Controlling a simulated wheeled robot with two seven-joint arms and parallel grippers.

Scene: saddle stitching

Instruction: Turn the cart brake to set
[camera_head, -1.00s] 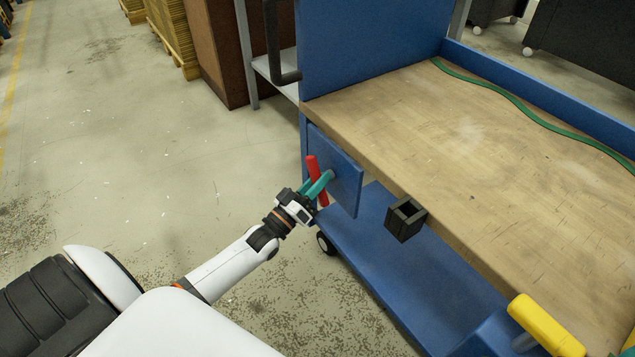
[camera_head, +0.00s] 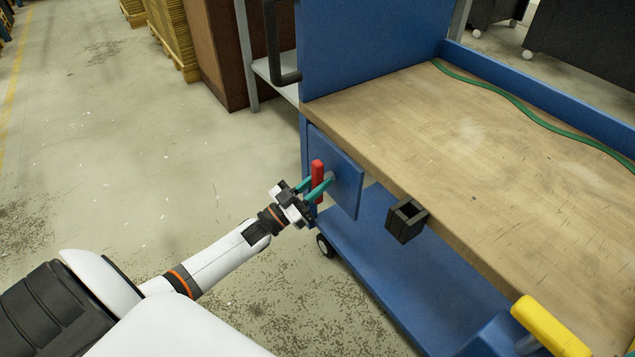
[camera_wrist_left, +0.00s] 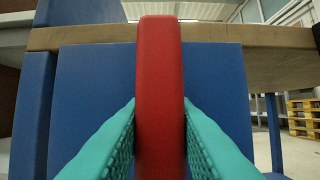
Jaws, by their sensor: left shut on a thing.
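The red brake handle (camera_head: 317,172) is mounted on the blue panel (camera_head: 347,187) at the near left end of the cart. It stands about upright in the head view. In the left wrist view the red handle (camera_wrist_left: 160,90) runs vertically up the middle, in front of the blue panel. My left gripper (camera_head: 318,188) has its green fingers on both sides of the handle and is shut on it. The wrist view shows one green finger at each side of the handle (camera_wrist_left: 160,135).
The cart's wooden top (camera_head: 470,150) carries a green strip (camera_head: 520,105) along its back. A black square holder (camera_head: 406,219) hangs at the front edge, right of the panel. A yellow handle (camera_head: 545,322) is at the lower right. The floor at left is clear.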

